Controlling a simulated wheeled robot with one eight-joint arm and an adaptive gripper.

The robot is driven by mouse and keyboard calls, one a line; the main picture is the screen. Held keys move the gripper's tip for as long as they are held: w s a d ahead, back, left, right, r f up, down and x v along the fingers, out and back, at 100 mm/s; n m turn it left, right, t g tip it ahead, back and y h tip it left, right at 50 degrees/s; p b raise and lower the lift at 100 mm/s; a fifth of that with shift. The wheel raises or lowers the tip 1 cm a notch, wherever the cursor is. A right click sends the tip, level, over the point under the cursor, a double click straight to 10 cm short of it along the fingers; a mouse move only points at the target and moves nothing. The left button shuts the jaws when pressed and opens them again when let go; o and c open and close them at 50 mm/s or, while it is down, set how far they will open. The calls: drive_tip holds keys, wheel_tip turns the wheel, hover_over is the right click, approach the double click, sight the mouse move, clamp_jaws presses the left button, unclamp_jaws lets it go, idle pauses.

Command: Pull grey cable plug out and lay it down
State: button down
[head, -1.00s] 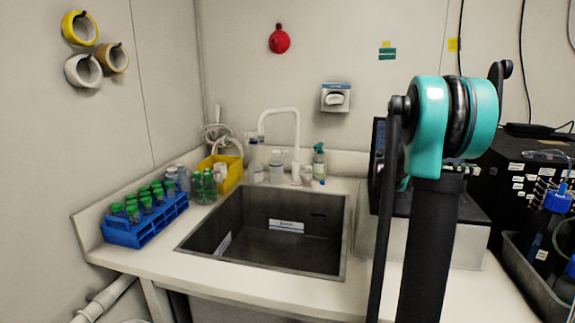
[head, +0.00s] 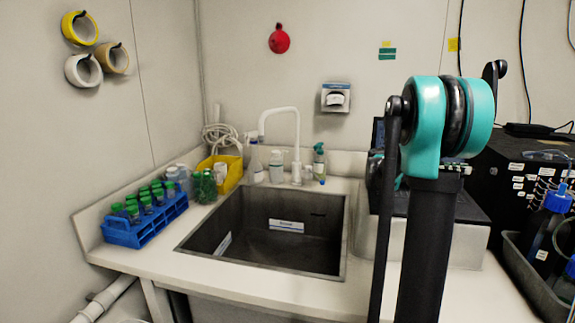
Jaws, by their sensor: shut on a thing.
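The grey cable plug cannot be made out in the head view. My gripper is not in view either. Only my own teal and black arm links show, standing upright at the right of centre and covering part of the counter behind them. A black box (head: 510,180) at the right has white labels and a cluster of thin cables at its front right. A dark device with a screen is mostly hidden behind my arm.
A sink (head: 275,240) is set into the white counter (head: 140,262). A blue rack (head: 122,236) of green-capped bottles stands at its left, with a yellow bin (head: 232,175) behind. A grey tray (head: 525,275) with blue-capped bottles is at the right.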

idle(0.4)
drive_tip(key=c, duration=1.5)
unclamp_jaws()
